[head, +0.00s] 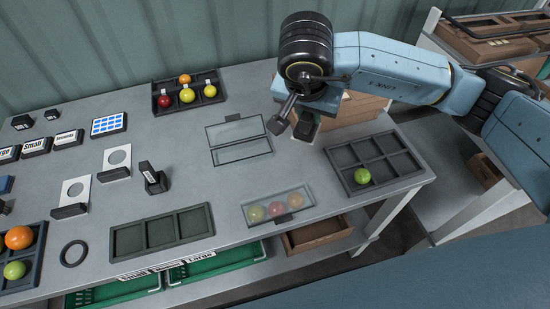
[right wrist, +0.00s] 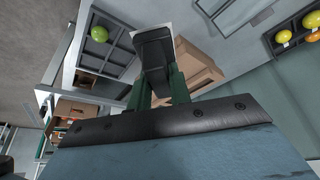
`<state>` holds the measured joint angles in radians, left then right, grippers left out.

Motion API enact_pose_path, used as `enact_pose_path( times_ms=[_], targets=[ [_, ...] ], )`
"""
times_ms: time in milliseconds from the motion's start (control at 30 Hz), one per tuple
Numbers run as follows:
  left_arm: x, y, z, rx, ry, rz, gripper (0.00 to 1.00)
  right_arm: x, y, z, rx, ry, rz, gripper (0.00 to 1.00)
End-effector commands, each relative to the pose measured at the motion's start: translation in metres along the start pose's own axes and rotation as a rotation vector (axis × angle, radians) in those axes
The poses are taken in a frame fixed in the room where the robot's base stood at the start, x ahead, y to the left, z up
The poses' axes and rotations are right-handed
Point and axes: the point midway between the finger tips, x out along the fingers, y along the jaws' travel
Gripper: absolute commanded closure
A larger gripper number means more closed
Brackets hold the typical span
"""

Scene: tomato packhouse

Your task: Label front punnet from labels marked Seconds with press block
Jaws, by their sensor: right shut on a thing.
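My right gripper (head: 296,122) is shut on a dark block (head: 305,128), held above the table right of the empty clear punnet. The block also shows in the right wrist view (right wrist: 153,52), with a pale edge at its far end; I cannot tell if that is a label. The front punnet (head: 278,207) is clear, closed over several tomatoes, near the table's front edge. The Seconds sign (head: 68,138) stands at the left, beside a white sheet with blue labels (head: 109,124). My left gripper is not in view.
An empty clear punnet (head: 239,140) lies mid-table. A dark tray with one green tomato (head: 376,161) is at the right; an empty tray (head: 162,233) is at the front. A small dark upright block (head: 152,178) stands left of centre. Cardboard boxes (head: 350,108) are behind the gripper.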

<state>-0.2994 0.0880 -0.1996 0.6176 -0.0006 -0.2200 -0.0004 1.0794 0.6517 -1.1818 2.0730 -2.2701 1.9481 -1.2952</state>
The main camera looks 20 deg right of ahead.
Motion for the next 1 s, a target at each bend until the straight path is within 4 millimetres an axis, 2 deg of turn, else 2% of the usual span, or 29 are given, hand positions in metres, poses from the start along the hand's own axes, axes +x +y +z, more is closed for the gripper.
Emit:
enact_pose_path(
  times_ms=[33, 367, 1000],
  targets=[
    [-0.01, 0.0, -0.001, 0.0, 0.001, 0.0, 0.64, -0.004, -0.005, 0.001, 0.09, -0.002, 0.041, 0.97],
    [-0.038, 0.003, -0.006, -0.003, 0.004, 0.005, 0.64, -0.002, -0.016, 0.014, 0.718, 0.004, 0.301, 0.97],
    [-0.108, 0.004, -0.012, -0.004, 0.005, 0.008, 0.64, 0.007, -0.027, 0.068, 2.344, -0.009, 0.996, 0.97]
  ],
)
